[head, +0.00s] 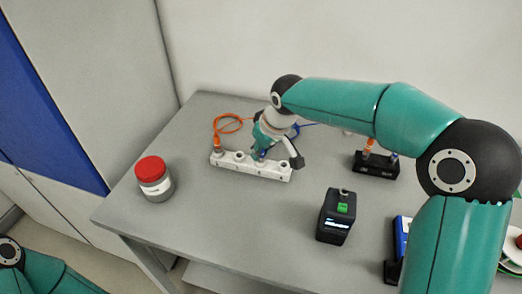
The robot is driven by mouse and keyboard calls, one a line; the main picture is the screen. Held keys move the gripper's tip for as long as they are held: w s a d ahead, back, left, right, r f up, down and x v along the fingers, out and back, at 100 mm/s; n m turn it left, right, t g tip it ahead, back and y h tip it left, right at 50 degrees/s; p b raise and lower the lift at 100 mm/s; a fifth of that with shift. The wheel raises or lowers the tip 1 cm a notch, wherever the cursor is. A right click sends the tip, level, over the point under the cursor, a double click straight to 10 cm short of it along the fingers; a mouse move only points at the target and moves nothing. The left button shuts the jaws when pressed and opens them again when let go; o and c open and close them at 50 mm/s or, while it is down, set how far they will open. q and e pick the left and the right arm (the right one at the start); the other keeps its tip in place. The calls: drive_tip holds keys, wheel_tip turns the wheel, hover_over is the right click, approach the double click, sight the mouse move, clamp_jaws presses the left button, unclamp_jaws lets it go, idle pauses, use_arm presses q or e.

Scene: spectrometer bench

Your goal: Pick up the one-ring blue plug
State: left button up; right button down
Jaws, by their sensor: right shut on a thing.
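My right gripper (263,154) points down over the white socket block (250,171) on the grey table. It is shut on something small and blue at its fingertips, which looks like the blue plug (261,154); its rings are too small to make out. I cannot tell whether the plug is still seated in the block. A blue cable (305,125) runs behind the gripper. An orange plug (217,143) with an orange cable stands at the block's left end. Only the left arm's links show at the lower left; the left gripper is out of view.
A red-lidded jar (154,179) stands at the table's left. A black device with a green button (336,216) stands at front centre. A black socket block (376,164) with an orange plug is at right. The table (215,223) is clear at front left.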

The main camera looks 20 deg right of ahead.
drive_tip(key=shift+r, duration=0.1)
wheel_tip(320, 180, up, 20)
drive_tip(key=p, duration=0.3)
idle(1.0)
